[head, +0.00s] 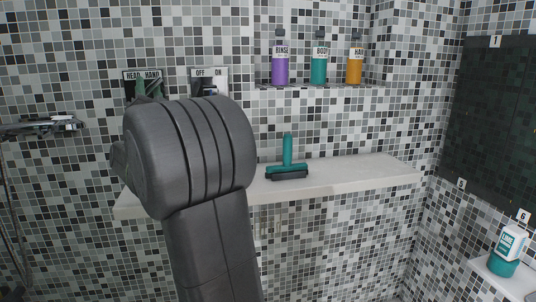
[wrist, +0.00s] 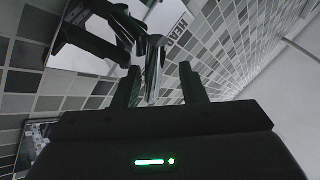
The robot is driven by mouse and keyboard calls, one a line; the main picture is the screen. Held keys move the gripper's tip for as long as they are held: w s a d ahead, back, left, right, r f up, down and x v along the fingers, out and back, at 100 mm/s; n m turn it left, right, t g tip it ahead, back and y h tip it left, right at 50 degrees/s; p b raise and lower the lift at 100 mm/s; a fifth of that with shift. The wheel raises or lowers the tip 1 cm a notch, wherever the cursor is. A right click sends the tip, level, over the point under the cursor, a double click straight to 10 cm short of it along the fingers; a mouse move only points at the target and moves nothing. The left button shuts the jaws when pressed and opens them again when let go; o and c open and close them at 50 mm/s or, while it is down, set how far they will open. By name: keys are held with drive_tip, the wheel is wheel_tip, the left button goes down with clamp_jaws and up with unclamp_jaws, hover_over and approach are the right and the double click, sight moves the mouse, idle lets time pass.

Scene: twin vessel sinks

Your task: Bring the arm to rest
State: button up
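My arm (head: 195,180) rises in the middle left of the head view, bent at a thick dark joint in front of the tiled wall. My gripper (wrist: 159,80) shows in the wrist view with its two dark fingers apart. A chrome lever (wrist: 154,65) stands between the fingertips in that picture, with visible gaps on both sides; I cannot tell how deep it sits between them. Behind it is a mirror-like plate marked HEAD (wrist: 178,30). In the head view the HEAD/HAND plate (head: 130,77) is partly hidden, and my gripper is mostly hidden behind the arm.
A ledge (head: 350,178) carries a teal squeegee (head: 288,160). Purple (head: 280,65), teal (head: 319,68) and orange (head: 355,66) bottles stand in a niche. A hand shower (head: 45,125) hangs left; a white-and-teal bottle (head: 508,250) stands lower right.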

drive_tip(key=shift+a+r+n+g+y+p, duration=0.15)
drive_tip(key=shift+n+g+y+p, duration=0.3)
drive_tip(key=shift+n, duration=0.45)
drive_tip(key=shift+y, duration=0.25)
